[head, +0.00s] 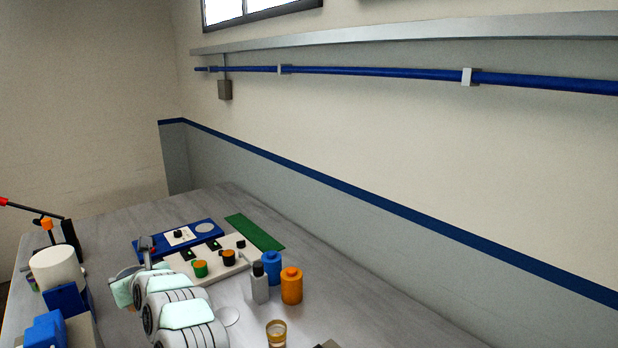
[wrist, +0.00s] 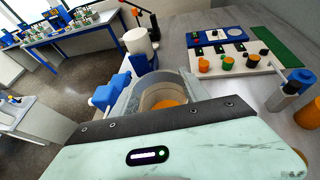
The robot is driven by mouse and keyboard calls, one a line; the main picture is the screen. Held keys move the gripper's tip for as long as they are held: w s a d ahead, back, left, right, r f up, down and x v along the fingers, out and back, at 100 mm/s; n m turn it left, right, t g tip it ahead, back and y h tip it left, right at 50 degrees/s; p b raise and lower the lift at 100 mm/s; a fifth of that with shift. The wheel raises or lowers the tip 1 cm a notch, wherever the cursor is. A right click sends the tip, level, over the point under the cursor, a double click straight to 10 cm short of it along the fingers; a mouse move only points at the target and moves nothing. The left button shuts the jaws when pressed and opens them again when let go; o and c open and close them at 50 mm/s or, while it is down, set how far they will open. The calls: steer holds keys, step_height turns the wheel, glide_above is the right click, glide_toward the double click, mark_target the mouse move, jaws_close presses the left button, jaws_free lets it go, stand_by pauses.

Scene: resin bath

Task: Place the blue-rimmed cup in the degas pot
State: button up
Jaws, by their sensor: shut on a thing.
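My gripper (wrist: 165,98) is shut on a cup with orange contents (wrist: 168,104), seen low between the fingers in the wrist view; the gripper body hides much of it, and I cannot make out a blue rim. A grey round-walled vessel (wrist: 165,74), which looks like the degas pot, surrounds the cup in that view. I cannot tell whether the cup touches its floor. In the head view my gripper (head: 122,289) is at the left of the bench, over a pale round rim (head: 124,271), and the arm hides the cup.
A white cylinder (head: 57,268) and blue blocks (head: 68,300) stand close on the left. Grey (head: 260,285), blue (head: 272,265) and orange (head: 291,287) bottles stand right, near an amber cup (head: 277,335).

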steer(key=shift+d+r, duration=0.3)
steer(key=shift+d, duration=0.1)
steer(key=shift+s+d+r+m+t+h, duration=0.15)
steer(key=shift+d+m+t, duration=0.1)
steer(key=shift+d, duration=0.35)
steer(key=shift+w+d+m+t+h, duration=0.15)
steer(key=shift+d+m, duration=0.1)
steer(key=shift+d, duration=0.3)
steer(key=s+d+f+m+t+h, duration=0.25)
steer(key=d+f, duration=0.35)
steer(key=d, duration=0.5)
steer(key=s+d+f+m+t+h, duration=0.1)
steer(key=d+f+m+h, duration=0.2)
steer(key=d+f, duration=0.55)
steer(key=s+d+f+m+h, duration=0.2)
steer(key=s+d+f, duration=0.45)
steer(key=d, duration=0.25)
steer(key=s+d+f+m+h, duration=0.1)
steer(key=s+d+f+h, duration=0.1)
steer(key=s+d+f, duration=0.5)
steer(key=s+r+p, duration=0.4)
steer(key=r+p, duration=0.4)
steer(key=p, duration=0.3)
steer(key=s+d+r+p, duration=0.1)
steer(key=s+r+p, duration=0.3)
steer(key=r+p, duration=0.5)
steer(key=shift+d+p, duration=0.15)
steer(key=shift+p, duration=0.7)
steer(key=shift+w, duration=0.1)
